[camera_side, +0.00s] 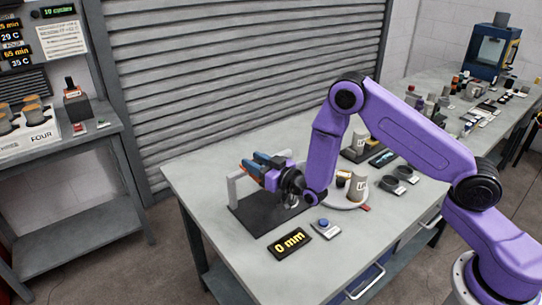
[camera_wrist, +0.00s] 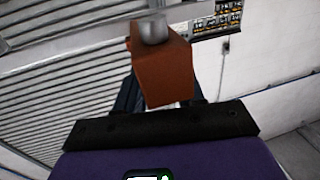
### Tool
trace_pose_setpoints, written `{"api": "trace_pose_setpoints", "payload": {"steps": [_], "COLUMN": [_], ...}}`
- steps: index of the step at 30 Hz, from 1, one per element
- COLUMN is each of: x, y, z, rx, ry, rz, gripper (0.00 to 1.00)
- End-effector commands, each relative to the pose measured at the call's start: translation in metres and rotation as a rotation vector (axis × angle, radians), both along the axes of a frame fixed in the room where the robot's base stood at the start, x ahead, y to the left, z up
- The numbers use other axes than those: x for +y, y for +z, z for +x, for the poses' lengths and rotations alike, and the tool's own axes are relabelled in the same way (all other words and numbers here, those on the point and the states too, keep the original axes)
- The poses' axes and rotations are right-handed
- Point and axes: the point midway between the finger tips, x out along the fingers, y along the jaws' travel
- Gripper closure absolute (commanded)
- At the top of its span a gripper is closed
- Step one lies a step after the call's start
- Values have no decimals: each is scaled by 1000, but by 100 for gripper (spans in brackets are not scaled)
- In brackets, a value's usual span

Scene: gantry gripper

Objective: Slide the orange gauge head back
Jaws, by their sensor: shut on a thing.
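The orange gauge head (camera_wrist: 165,72) is a block with a grey round knob on it, close in front of my wrist camera. My gripper (camera_side: 256,163) is shut on it, with dark blue fingers beside the block; the gripper also shows in the wrist view (camera_wrist: 163,92). In the side view my gripper reaches across a pale gantry frame (camera_side: 232,190) standing on a dark base plate (camera_side: 250,222), and the head is mostly hidden by the fingers and wrist. A display (camera_side: 290,242) in front of the plate reads 0 mm.
Cups on a round tray (camera_side: 343,201) stand close to the right of my wrist. Dark rings (camera_side: 399,181) lie further right. The table's left front corner is clear.

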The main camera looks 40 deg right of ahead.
Motion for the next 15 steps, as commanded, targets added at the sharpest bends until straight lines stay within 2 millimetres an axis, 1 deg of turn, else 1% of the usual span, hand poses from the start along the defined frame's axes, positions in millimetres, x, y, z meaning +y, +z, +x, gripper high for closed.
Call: {"api": "trace_pose_setpoints", "payload": {"steps": [1, 3, 13, 14, 15], "x": [7, 11, 15, 16, 16], "y": [0, 0, 0, 0, 0], "z": [0, 0, -1, -1, -1], "rx": [0, 0, 0, 0, 0], "ry": [3, 2, 8, 9, 9], "rz": [0, 1, 1, 1, 1], "gripper": [100, 100, 100, 52, 43]}}
